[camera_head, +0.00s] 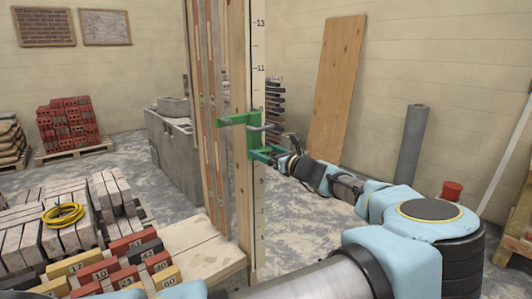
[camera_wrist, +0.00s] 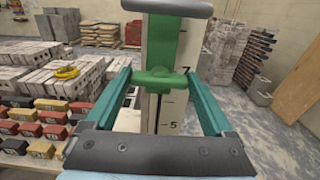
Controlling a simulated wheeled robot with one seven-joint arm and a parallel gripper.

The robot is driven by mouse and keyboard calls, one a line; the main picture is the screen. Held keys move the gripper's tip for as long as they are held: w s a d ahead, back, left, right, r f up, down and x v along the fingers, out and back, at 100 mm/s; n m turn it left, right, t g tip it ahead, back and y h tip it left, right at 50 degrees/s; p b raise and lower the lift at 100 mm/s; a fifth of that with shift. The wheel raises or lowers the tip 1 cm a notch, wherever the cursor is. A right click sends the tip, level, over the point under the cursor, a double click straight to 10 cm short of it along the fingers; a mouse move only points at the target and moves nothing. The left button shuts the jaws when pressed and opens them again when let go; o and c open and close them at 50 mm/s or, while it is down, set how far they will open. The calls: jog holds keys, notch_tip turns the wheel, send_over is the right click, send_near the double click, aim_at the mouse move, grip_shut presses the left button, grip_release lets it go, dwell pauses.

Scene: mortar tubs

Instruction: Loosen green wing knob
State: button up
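The green wing knob (camera_wrist: 160,80) sits on the front of a green slider on the upright scale post. In the wrist view its wings spread left and right between my gripper's fingers. My gripper (camera_wrist: 160,75) is open, with one teal finger on each side of the knob; I cannot tell whether either finger touches it. In the head view the green slider (camera_head: 238,119) is clamped on the post near the 9 mark, and my gripper (camera_head: 260,152) reaches it from the right. The knob itself is mostly hidden there.
A grey bar (camera_wrist: 170,8) juts out above the knob. The post (camera_head: 257,60) carries a numbered scale. Numbered bricks (camera_head: 100,270) lie on a bench at the lower left. A grey concrete block (camera_head: 175,150) stands behind. Floor right of the post is mostly clear.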

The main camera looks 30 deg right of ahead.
jog(key=c, duration=0.6)
jog(key=shift+c, duration=0.2)
jog(key=shift+f+b, duration=0.1)
jog(key=shift+b, duration=0.3)
jog(key=n+b, duration=0.3)
jog(key=b, duration=0.1)
jog(key=shift+f+n+b, duration=0.2)
jog(key=shift+n+b, duration=0.1)
jog(key=shift+n, duration=0.1)
jog(key=shift+a+r+n+b, duration=0.1)
jog(key=shift+a+n+b, duration=0.05)
jog(key=shift+n+b, duration=7.8)
jog(key=shift+m+b, duration=0.75)
jog(key=shift+b, duration=0.15)
